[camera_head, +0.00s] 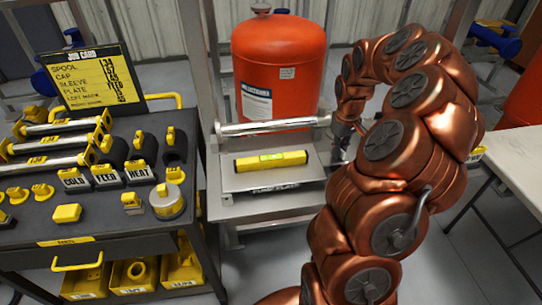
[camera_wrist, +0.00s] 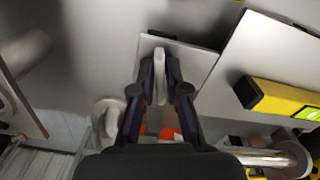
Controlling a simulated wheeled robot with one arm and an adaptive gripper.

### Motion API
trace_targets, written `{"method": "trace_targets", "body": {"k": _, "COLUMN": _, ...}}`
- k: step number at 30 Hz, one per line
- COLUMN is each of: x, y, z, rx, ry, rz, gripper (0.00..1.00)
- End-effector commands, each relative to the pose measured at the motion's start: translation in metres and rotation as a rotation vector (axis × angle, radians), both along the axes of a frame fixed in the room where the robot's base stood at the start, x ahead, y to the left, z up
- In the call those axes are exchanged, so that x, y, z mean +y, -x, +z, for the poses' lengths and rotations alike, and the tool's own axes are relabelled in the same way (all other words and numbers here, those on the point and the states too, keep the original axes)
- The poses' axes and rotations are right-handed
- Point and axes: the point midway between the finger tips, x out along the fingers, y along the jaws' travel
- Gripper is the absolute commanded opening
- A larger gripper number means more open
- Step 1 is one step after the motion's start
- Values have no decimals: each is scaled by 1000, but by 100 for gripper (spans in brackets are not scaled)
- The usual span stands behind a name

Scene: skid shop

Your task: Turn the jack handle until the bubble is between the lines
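A yellow spirit level (camera_head: 270,161) with a green vial lies on the grey plate (camera_head: 245,182) of the stand. It also shows at the right of the wrist view (camera_wrist: 285,102). The bubble is too small to read against the lines. In the wrist view, a pale grey upright grip, which looks like the jack handle (camera_wrist: 160,78), stands between the two fingers of my gripper (camera_wrist: 160,72). The fingers appear closed against both its sides. In the head view, my gripper is at the right side of the stand, mostly hidden by my copper arm.
A red-orange tank (camera_head: 280,60) stands behind the plate, with a metal roller bar (camera_head: 270,127) in front of it. A dark parts cart (camera_head: 100,215) with yellow-handled pieces and a job card (camera_head: 95,75) stands at the left. A white table (camera_head: 515,165) is at the right.

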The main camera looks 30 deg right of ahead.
Motion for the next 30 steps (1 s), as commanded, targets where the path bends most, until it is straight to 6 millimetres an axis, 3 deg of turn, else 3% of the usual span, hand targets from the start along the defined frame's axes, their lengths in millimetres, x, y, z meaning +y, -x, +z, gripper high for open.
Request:
{"method": "trace_targets", "body": {"k": 3, "x": 0, "y": 0, "z": 0, "rx": 0, "ry": 0, "rz": 0, "gripper": 0}}
{"method": "trace_targets", "body": {"k": 8, "x": 0, "y": 0, "z": 0, "rx": 0, "ry": 0, "rz": 9, "gripper": 0}}
{"method": "trace_targets", "body": {"k": 19, "x": 0, "y": 0, "z": 1, "rx": 0, "ry": 0, "rz": 285, "gripper": 0}}
{"method": "trace_targets", "body": {"k": 30, "x": 0, "y": 0, "z": 1, "rx": -1, "ry": 1, "rz": 311, "gripper": 0}}
